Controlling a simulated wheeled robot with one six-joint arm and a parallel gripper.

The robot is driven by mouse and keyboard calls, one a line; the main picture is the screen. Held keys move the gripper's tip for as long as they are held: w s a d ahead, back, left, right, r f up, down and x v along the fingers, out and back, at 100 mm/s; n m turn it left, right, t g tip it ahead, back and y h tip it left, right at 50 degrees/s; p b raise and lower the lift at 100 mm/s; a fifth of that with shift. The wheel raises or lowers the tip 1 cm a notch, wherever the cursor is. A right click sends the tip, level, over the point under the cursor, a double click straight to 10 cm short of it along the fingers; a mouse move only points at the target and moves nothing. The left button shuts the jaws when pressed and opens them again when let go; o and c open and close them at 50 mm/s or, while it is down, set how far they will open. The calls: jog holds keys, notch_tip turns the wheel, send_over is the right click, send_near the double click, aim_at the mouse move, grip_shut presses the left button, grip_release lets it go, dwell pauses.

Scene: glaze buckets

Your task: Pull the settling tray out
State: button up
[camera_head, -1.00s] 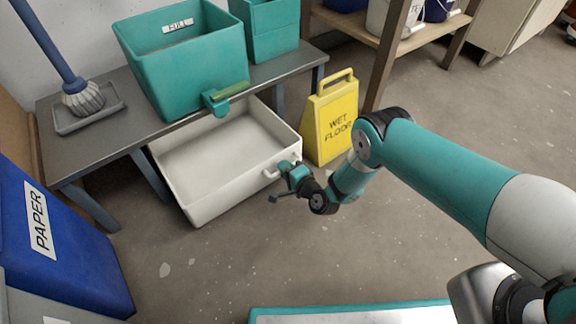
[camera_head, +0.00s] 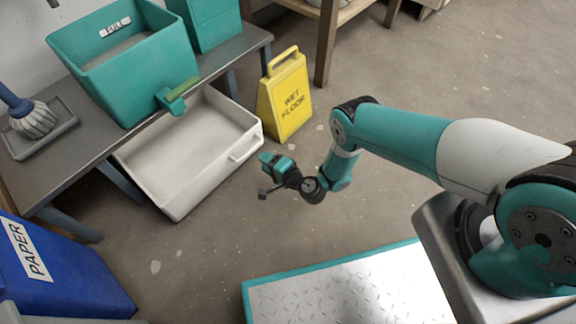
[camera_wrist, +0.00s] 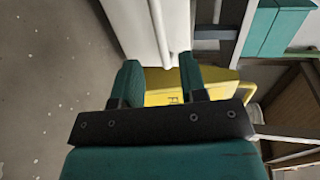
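The settling tray is a white, empty, open-topped tray (camera_head: 165,205) that sits low at the bench, its front sticking out past the bench edge. Its bar handle (camera_head: 246,149) is on the front wall, facing my arm. My gripper (camera_head: 266,174) is in front of the tray, a little apart from the handle. In the wrist view, my gripper's two fingers (camera_wrist: 160,80) are spread with a gap between them and nothing in it. The handle bar (camera_wrist: 160,35) and white front wall (camera_wrist: 133,25) lie beyond the fingertips.
The grey bench (camera_head: 85,160) holds a teal bucket labelled FULL (camera_head: 125,75) with a spout over the tray. A yellow wet-floor sign (camera_head: 288,100) stands right of the tray. A blue PAPER bin (camera_head: 70,280) is at lower left. Floor before the tray is clear.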

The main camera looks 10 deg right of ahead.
jog(key=p+v, duration=0.7)
jog(key=v, duration=0.2)
jog(key=shift+s+d, duration=0.1)
jog(key=shift+s, duration=0.05)
